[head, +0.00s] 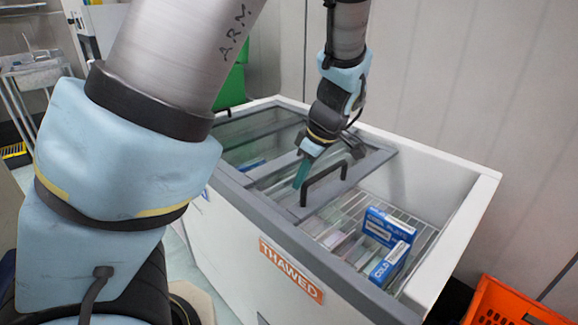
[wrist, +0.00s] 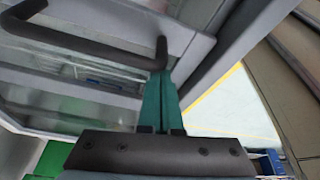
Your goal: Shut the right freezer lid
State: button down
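The white chest freezer (head: 235,245) has a sliding glass lid with a grey frame (head: 365,168) and a black bar handle (head: 322,182). This lid stands slid to the left, and the right part of the freezer is open. My gripper (head: 301,176) points down just left of the handle. In the wrist view my gripper's teal fingers (wrist: 165,85) lie together with nothing seen between them. Their tips are at one end of the handle (wrist: 85,45); I cannot tell whether they touch it.
Blue boxes (head: 388,228) sit on a wire rack in the open right part. An orange tote (head: 505,305) stands at lower right. A wall is close behind the freezer. A green bin (head: 232,88) and a metal cart (head: 35,80) stand to the left.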

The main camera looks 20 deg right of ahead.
jog(key=s+d+p, duration=0.4)
jog(key=s+d, duration=0.1)
jog(key=s, duration=0.6)
jog(key=s+d+p, duration=0.5)
jog(key=s+d, duration=0.1)
jog(key=s, duration=0.5)
jog(key=shift+s+d, duration=0.25)
jog(key=shift+d, duration=0.05)
